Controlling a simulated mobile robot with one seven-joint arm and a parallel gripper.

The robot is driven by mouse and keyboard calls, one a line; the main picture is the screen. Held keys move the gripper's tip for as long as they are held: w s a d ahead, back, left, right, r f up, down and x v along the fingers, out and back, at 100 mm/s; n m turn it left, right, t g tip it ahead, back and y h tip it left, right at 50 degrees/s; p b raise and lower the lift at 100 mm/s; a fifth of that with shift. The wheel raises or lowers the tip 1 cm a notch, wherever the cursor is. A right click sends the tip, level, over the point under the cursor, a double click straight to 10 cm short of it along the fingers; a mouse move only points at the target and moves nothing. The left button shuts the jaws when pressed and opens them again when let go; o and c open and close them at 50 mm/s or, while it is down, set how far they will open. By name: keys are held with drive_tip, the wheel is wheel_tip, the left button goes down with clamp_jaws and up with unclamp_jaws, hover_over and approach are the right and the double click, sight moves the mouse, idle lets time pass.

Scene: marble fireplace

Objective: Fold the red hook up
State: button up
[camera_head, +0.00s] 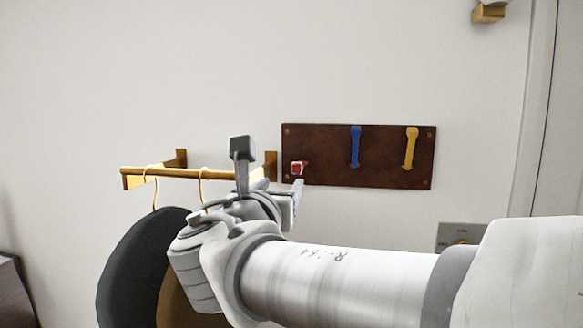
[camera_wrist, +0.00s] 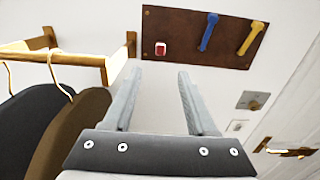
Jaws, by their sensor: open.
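The red hook (camera_head: 297,168) is on the left part of a dark brown board on the wall. Only its small red end face shows, so it sticks out toward the camera. It also shows in the wrist view (camera_wrist: 161,49), just beyond the fingertips and between their lines. My gripper (camera_head: 294,188) is just below the red hook in the head view. In the wrist view my gripper (camera_wrist: 159,76) has its two fingers apart with nothing between them. I see no contact with the hook.
A blue hook (camera_head: 355,147) and a yellow hook (camera_head: 410,148) lie flat and upright on the brown board (camera_head: 326,155). A wooden rail (camera_head: 215,174) with hangers and dark clothes (camera_head: 140,262) is close on the left. A wall plate (camera_wrist: 252,100) is at the lower right.

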sight(296, 168)
drive_tip(key=w+d, duration=0.1)
drive_tip(key=w, duration=0.4)
drive_tip(key=w+d+p, duration=0.1)
drive_tip(key=w, duration=0.4)
drive_tip(key=w+d+p, duration=0.1)
drive_tip(key=w, duration=0.4)
drive_tip(key=shift+w, duration=0.35)
clamp_jaws()
idle(0.6)
